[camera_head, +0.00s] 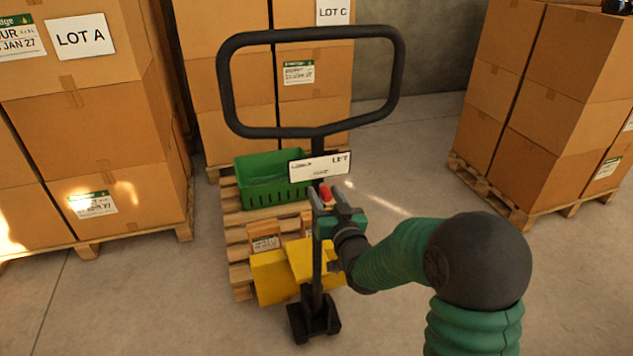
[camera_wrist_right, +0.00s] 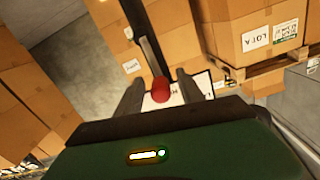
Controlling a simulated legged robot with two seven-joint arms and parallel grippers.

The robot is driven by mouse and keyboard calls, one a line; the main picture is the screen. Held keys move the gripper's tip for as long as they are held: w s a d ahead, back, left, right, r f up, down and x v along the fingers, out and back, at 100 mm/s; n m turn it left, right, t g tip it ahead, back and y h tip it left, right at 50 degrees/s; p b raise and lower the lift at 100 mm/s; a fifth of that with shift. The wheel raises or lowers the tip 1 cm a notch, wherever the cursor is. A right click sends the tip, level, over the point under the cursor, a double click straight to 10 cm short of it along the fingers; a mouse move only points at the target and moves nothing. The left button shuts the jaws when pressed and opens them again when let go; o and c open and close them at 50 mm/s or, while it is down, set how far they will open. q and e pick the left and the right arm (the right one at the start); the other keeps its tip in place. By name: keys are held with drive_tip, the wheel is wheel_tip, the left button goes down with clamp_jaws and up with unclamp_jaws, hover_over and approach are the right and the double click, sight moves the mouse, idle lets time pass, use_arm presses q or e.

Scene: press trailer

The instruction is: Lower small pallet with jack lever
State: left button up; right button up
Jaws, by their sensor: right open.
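The yellow pallet jack (camera_head: 277,277) stands in front of a small wooden pallet (camera_head: 238,245), with its black loop handle (camera_head: 310,133) upright above. A red-tipped lever (camera_head: 325,192) is on the handle column just below a white sign (camera_head: 320,167). My right gripper (camera_head: 336,196) is open at the lever, its fingers beside the red tip. In the right wrist view the red tip (camera_wrist_right: 160,89) shows between the two open fingers; whether they touch it I cannot tell. My left gripper is not in view.
A green crate (camera_head: 262,195) and a small box (camera_head: 265,236) sit on the small pallet. Stacked cartons on pallets stand at the left (camera_head: 100,135), behind (camera_head: 305,95) and at the right (camera_head: 550,105). Bare floor (camera_head: 400,170) lies between the jack and the right stack.

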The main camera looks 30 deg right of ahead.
drive_tip(key=shift+r, duration=0.2)
drive_tip(key=shift+s, duration=0.1)
drive_tip(key=shift+c, duration=0.6)
clamp_jaws()
idle(0.6)
